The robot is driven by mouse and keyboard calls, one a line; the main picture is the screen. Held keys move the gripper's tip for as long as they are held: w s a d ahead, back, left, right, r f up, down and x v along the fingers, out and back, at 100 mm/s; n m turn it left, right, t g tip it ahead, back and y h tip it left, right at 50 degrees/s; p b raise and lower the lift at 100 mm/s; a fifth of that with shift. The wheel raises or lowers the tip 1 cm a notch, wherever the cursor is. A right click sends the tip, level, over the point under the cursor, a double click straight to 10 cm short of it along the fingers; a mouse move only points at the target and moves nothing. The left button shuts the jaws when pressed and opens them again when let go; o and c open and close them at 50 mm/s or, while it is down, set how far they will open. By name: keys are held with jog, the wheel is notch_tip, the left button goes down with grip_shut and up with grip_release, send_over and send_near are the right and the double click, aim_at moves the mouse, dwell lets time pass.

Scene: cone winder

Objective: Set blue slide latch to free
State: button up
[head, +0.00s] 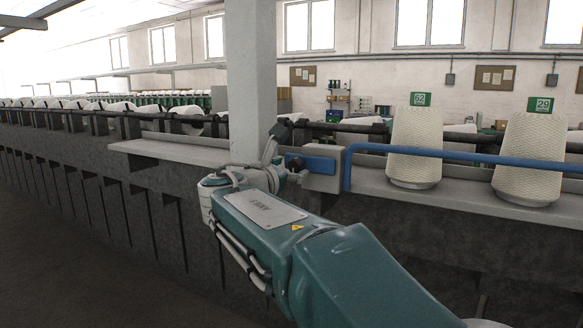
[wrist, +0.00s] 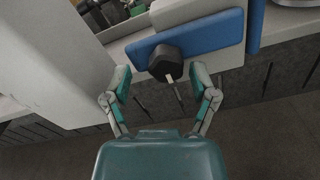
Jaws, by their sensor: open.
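The blue slide latch (head: 320,164) is a blue plate on a pale grey box beside the pillar. In the wrist view the blue plate (wrist: 215,34) carries a black knob (wrist: 163,62) with a white mark. My gripper (wrist: 164,80) is open, one finger on each side of the knob. The fingers appear apart from the knob, with a gap at both sides. In the head view my gripper (head: 283,154) is at the left end of the latch, and my wrist partly hides it. Any marking for the free position cannot be made out.
A grey pillar (head: 252,75) stands close to the left of the latch. A blue rail (head: 460,158) runs right from the box. Two yarn cones (head: 415,147) (head: 530,152) stand on the ledge at right. Dark floor (wrist: 250,135) lies below.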

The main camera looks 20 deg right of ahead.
jog(key=v, duration=1)
jog(key=shift+a, duration=0.35)
jog(key=shift+s, duration=0.15)
jog(key=s+d+f+m+g+y, duration=0.25)
jog(key=s+f+m, duration=0.2)
jog(key=f, duration=0.25)
jog(key=s+d+f+m+g+y, duration=0.2)
jog(key=s+d+f+m+y, duration=0.15)
jog(key=s+f, duration=0.3)
jog(key=s+a+f+m+y, duration=0.3)
jog(key=s+f+m+y, duration=0.1)
jog(key=f+m, duration=0.3)
jog(key=s+a+f+m+y, duration=0.4)
jog(key=s+f+m, duration=0.2)
jog(key=s+m, duration=0.1)
jog(key=shift+s+a+f+g, duration=0.2)
jog(key=shift+s+f+g, duration=0.15)
jog(key=shift+g, duration=0.1)
